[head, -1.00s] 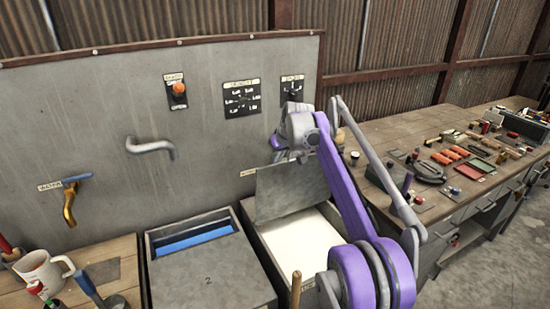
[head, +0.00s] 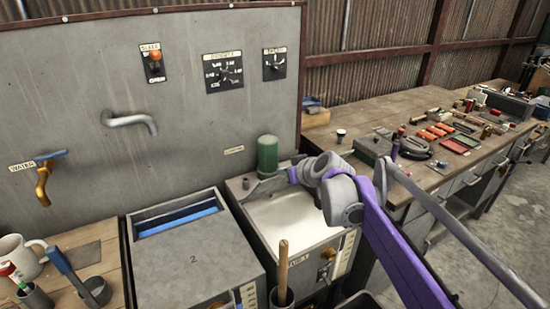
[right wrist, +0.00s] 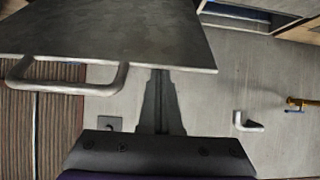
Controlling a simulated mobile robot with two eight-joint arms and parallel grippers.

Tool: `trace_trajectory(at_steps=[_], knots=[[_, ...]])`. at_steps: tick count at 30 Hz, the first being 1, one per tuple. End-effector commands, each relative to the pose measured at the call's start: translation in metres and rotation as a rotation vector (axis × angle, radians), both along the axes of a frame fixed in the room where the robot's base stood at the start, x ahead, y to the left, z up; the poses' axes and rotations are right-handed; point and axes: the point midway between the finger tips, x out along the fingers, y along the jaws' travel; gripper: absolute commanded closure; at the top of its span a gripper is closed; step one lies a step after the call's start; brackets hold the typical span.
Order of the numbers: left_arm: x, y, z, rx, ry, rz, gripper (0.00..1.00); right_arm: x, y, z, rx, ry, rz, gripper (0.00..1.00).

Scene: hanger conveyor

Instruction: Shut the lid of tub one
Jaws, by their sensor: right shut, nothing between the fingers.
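My right gripper (head: 270,186) is shut and empty at the tub's back. In the right wrist view its fingers reach the lid's edge, which hides the tips. Contact is unclear. My left gripper is out of view.
Tub two (head: 195,262) is beside tub one on the left. A green cylinder (head: 267,155) stands behind tub one. A wooden handle (head: 283,262) sticks up in front. The wall with its spout (head: 130,120) is behind; a cluttered bench (head: 365,120) is right.

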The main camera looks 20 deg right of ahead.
Motion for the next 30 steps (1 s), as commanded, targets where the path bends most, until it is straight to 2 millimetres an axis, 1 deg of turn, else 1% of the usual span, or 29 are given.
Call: trace_trajectory(at_steps=[1,4,5,9,15,21,24,30], knots=[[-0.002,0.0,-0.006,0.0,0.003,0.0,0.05,-0.014,-0.002,-0.014,0.005,-0.042,-0.005,1.0],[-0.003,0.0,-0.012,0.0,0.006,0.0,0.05,-0.036,-0.004,-0.034,0.011,-0.132,-0.006,1.0],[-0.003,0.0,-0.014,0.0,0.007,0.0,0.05,-0.042,-0.004,-0.039,0.01,-0.129,-0.004,1.0],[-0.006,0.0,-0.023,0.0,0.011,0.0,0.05,-0.068,-0.006,-0.072,0.009,-0.124,-0.002,1.0],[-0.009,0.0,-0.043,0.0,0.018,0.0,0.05,-0.097,-0.008,-0.123,0.009,-0.123,-0.001,1.0],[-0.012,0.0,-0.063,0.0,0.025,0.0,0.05,-0.114,-0.009,-0.167,0.01,-0.122,0.001,1.0],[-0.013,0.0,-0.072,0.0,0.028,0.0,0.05,-0.118,-0.009,-0.184,0.01,-0.123,0.001,1.0],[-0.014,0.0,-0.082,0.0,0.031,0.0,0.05,-0.123,-0.01,-0.207,0.01,-0.123,0.001,1.0]])
